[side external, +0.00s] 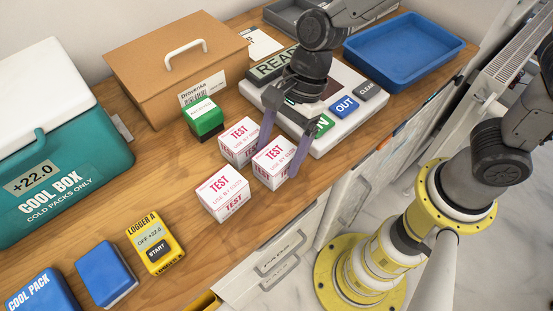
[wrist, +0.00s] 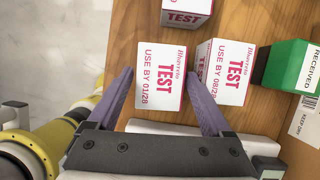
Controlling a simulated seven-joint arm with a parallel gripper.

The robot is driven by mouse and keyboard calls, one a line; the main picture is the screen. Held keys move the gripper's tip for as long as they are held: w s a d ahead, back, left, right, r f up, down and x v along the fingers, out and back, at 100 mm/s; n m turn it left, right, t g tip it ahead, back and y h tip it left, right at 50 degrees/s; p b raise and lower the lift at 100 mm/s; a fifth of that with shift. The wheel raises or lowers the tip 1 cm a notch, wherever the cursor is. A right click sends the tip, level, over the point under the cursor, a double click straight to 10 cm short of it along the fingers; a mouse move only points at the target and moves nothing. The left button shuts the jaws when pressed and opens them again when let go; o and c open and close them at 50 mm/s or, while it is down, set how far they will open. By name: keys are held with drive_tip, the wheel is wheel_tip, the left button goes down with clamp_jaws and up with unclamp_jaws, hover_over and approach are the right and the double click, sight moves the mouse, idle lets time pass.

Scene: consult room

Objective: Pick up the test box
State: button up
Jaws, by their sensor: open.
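Three white test boxes with pink print stand on the wooden counter. In the wrist view this box (wrist: 159,75) reads "USE BY 01/28", with one fingertip of my gripper (wrist: 158,76) by each side; contact cannot be told. A second test box (side external: 238,141) stands close by; in the wrist view it (wrist: 228,72) reads "USE BY 08/28", just right of the right finger. The third test box (side external: 222,194) is nearer the logger; its date is cut off in the wrist view (wrist: 187,8).
A green box (side external: 204,117) stands beside the second test box. A white panel (side external: 332,130) with buttons lies under my wrist, with a blue tray (side external: 400,48) behind. A brown case (side external: 175,65), teal cool box (side external: 60,150), yellow logger (side external: 154,243) and blue packs (side external: 105,273) fill the left.

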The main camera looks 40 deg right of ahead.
drive_tip(key=shift+x, duration=0.95)
drive_tip(key=shift+r, duration=0.1)
drive_tip(key=c, duration=1.2)
